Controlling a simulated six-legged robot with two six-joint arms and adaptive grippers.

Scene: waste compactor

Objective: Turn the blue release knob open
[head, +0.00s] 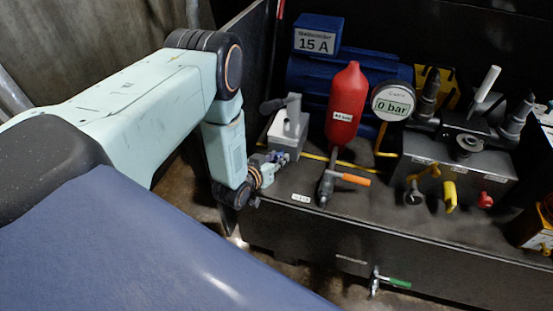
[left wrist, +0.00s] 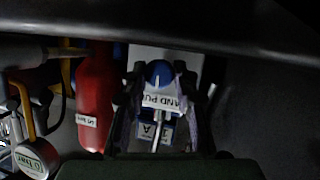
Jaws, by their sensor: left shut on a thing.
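The blue release knob (left wrist: 158,72) shows in the left wrist view as a rounded blue end between my fingertips, in front of the labelled hand pump. My left gripper (left wrist: 160,84) is shut on it, with one dark finger on each side. In the head view my left gripper (head: 272,164) reaches the front of the grey hand pump (head: 287,130) from the left. There the knob is mostly hidden by the fingers, and its turn angle cannot be told. My right gripper is in neither view.
Right of the pump stand a red accumulator bottle (head: 347,105), an orange-handled valve (head: 352,179) and a gauge (head: 393,101) reading 0 bar. A blue motor (head: 308,75) lies behind. A grey valve block (head: 460,165) stands farther right. A green-handled valve (head: 393,282) sits on the front face.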

